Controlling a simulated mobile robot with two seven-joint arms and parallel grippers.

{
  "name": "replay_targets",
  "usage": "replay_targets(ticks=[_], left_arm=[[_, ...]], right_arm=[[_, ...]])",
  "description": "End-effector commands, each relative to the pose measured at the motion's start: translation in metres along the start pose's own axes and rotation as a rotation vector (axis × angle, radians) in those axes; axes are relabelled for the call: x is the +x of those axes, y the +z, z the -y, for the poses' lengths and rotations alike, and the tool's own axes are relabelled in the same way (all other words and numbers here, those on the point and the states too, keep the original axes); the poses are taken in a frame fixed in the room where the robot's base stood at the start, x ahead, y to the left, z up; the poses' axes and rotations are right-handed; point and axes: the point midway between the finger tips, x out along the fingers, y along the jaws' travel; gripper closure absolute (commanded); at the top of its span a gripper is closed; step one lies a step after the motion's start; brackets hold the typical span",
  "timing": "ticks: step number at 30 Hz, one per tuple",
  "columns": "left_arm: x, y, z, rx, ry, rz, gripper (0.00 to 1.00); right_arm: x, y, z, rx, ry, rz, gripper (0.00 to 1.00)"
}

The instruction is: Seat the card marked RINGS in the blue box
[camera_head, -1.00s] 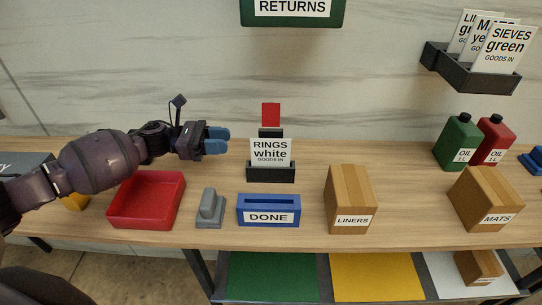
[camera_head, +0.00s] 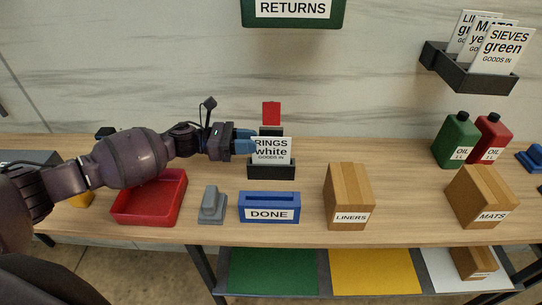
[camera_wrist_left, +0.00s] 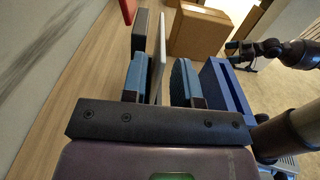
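The white card marked RINGS white (camera_head: 271,148) stands upright in a dark holder (camera_head: 271,172) at the back middle of the bench. The blue box (camera_head: 270,198), labelled DONE with a slot in its top, stands in front of the holder. My left gripper (camera_head: 246,142) is at the card's left edge. In the left wrist view its blue fingers (camera_wrist_left: 160,82) are apart, with the card (camera_wrist_left: 160,55) seen edge-on between them. The blue box (camera_wrist_left: 228,90) is to the right there. My right arm shows at upper right in that view; its gripper (camera_wrist_left: 238,52) is small and unclear.
A red tray (camera_head: 178,200) and a grey block (camera_head: 212,206) lie left of the blue box. The LINERS carton (camera_head: 346,190) stands to its right. A green RETURNS bin (camera_head: 293,20) hangs above.

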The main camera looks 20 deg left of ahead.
Motion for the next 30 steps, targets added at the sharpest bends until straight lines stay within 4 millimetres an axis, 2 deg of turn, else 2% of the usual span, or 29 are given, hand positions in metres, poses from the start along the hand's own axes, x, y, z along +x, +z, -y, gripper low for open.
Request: replay_targets(ticks=[1, 5, 20, 26, 30], left_arm=[[0.000, 0.000, 0.000, 0.000, 0.000, 0.000, 0.80], [0.000, 0.000, 0.000, 0.000, 0.000, 0.000, 1.00], [0.000, 0.004, 0.000, 0.001, 0.000, 0.001, 1.00], [-0.001, 0.029, 0.000, 0.005, -0.001, 0.000, 1.00], [0.000, 0.061, 0.000, 0.006, -0.002, 0.000, 1.00]], right_arm=[[-0.001, 0.003, 0.000, 0.001, 0.001, 0.006, 0.00], [-0.003, 0.008, 0.000, 0.002, 0.002, 0.016, 0.00], [-0.001, 0.001, -0.001, -0.001, 0.001, 0.001, 0.00], [0.002, -0.004, 0.000, -0.003, -0.001, -0.010, 0.00], [0.003, -0.002, 0.000, -0.004, -0.001, -0.009, 0.00]])
